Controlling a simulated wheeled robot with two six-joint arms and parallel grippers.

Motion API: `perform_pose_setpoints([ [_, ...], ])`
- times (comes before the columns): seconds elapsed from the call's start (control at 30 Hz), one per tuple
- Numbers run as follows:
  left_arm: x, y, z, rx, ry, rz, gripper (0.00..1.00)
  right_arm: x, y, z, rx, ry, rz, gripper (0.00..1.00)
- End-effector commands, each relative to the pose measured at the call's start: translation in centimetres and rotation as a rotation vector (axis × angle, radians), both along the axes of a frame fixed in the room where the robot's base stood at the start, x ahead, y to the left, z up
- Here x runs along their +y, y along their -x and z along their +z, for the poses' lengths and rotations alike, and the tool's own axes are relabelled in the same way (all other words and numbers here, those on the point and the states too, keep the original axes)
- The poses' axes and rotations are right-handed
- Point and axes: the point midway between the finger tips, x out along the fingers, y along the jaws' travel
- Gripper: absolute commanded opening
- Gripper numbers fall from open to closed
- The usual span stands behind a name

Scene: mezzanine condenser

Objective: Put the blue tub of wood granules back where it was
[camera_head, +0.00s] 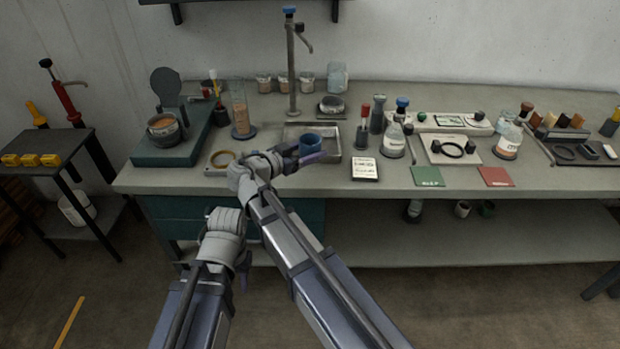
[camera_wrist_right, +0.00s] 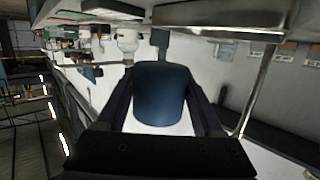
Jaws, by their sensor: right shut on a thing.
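The blue tub (camera_head: 310,142) is at the front left of a shallow metal tray (camera_head: 334,154) on the workbench. My right gripper (camera_head: 303,153) reaches in from the front left and is shut on the tub. In the right wrist view, the tub (camera_wrist_right: 160,94) sits between both fingers. I cannot tell whether the tub touches the tray or is held just above it. Its contents are hidden. My left gripper (camera_head: 242,274) hangs low in front of the bench, away from the tub; its fingers are mostly hidden.
A brass-coloured ring (camera_head: 222,158) lies left of the tray. A tall stand (camera_head: 292,70) rises behind it. A white label card (camera_head: 365,169) and bottles (camera_head: 393,141) are to the right. A green scale-like base (camera_head: 165,150) with a bowl stands left. The front bench edge is mostly clear.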

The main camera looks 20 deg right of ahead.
Motion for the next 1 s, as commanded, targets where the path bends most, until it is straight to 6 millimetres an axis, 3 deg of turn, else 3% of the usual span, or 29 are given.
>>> perform_pose_setpoints([
  [0.03,0.0,0.0,-1.7,0.0,0.0,0.0,0.37,0.0,0.0,-1.6,0.0,0.0,0.0,0.12],
  [0.2,0.0,0.0,-3.9,0.0,0.0,-0.001,0.37,0.0,0.0,-3.9,0.0,0.0,0.0,0.12],
  [0.47,0.0,0.0,-4.2,0.0,0.0,-0.001,0.37,0.0,0.0,-4.2,0.0,0.0,0.0,0.12],
  [0.8,0.0,0.0,-7.8,0.0,0.0,-0.001,0.37,0.0,0.0,-7.8,0.0,0.0,0.0,0.12],
  [1.0,0.0,0.0,-7.7,0.0,0.0,-0.001,0.37,0.0,0.0,-7.7,0.0,0.0,0.0,0.12],
])
